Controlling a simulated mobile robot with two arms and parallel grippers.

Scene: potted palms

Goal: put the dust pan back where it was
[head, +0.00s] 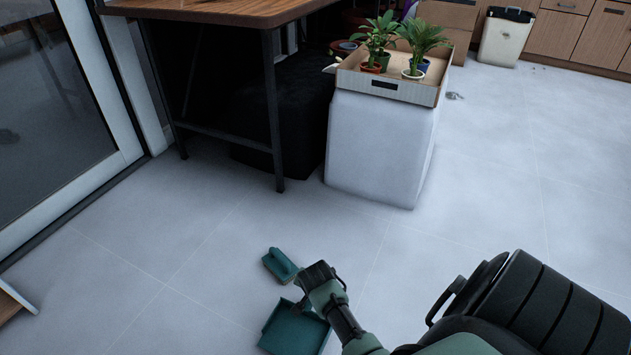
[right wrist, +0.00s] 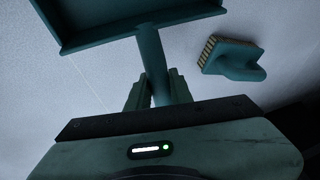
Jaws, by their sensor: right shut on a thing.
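The teal dust pan (head: 295,330) is in the lower middle of the head view, at or just above the grey floor; I cannot tell whether it touches. My right gripper (head: 311,300) is shut on its handle. In the right wrist view the handle (right wrist: 151,62) runs between the two fingers of the gripper (right wrist: 157,92), and the pan (right wrist: 125,14) extends away at the top. A teal brush (head: 280,265) with pale bristles lies on the floor beside the pan, apart from it. The brush also shows in the right wrist view (right wrist: 236,60). My left gripper is not in view.
A wooden table (head: 215,10) with dark metal legs stands at the upper left. A white block (head: 376,150) bears a tray (head: 385,86) of potted palms (head: 418,48). A white bin (head: 503,42) stands by cabinets at the back right. The floor between is mostly clear.

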